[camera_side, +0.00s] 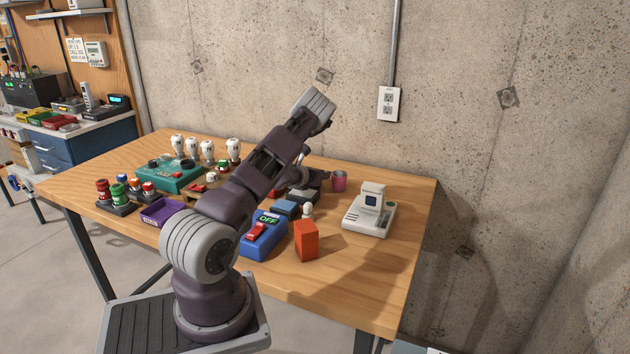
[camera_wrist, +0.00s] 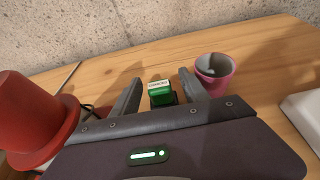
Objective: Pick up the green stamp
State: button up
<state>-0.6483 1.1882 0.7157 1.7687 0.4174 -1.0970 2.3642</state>
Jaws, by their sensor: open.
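A green block (camera_wrist: 161,97) with a pale labelled top, which looks like the green stamp, stands on the wooden table in the wrist view. My gripper (camera_wrist: 160,78) is open, with one finger on each side of the block. I cannot tell whether either finger touches it, and its lower part is hidden by my gripper's body. In the side view my arm hides this block and most of my gripper.
A pink cup (camera_wrist: 214,72) stands close right of my gripper, also seen in the side view (camera_side: 339,181). A large red object (camera_wrist: 35,115) is close on the left. A white device (camera_side: 369,214) stands further right. An orange block (camera_side: 306,241) and blue OFF switch box (camera_side: 264,236) are nearer.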

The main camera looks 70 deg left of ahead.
jog(key=shift+x, duration=0.9)
grip_shut()
